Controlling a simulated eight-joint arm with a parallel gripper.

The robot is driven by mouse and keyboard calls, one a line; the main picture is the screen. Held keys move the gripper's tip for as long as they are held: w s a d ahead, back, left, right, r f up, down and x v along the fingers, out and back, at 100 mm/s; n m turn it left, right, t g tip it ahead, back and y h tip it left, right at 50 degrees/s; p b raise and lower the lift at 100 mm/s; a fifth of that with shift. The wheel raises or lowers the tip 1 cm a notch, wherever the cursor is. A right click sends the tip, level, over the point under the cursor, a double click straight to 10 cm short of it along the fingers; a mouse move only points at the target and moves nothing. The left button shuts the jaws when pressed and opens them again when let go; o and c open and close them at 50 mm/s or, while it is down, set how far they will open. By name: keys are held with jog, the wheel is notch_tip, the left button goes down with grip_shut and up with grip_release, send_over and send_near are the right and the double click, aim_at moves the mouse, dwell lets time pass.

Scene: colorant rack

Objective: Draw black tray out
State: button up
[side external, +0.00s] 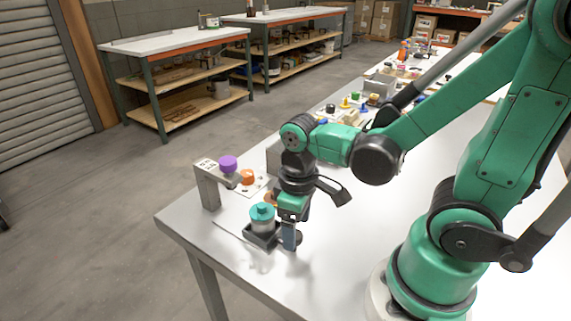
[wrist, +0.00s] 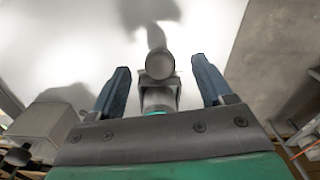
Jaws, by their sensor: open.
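The small black tray (side external: 262,238) sits on the white table near its front left corner. A clear jar with a teal lid (side external: 262,212) stands in it. My gripper (side external: 291,236) points down at the tray's right side, with its blue fingers close to the table. In the wrist view, a round grey knob (wrist: 160,63) on a short stem lies between the two open fingers, with a gap on each side. Part of the tray (wrist: 172,82) shows behind the knob, and the gripper body hides the rest.
Several small coloured items lie farther back along the table. The table's edge is close on the tray's left; bare tabletop lies to the right.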

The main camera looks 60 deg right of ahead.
jog(key=shift+s+r, duration=0.1)
jog(key=shift+r, duration=1.85)
jog(key=w+r+t, duration=0.1)
jog(key=t, duration=0.1)
jog(key=w+r+m+t, duration=0.1)
jog(key=w+r+t, duration=0.1)
jog(key=w+r+m+t, duration=0.1)
jog(key=w+r+t, duration=0.1)
jog(key=t, duration=0.1)
jog(key=shift+w+d, duration=0.25)
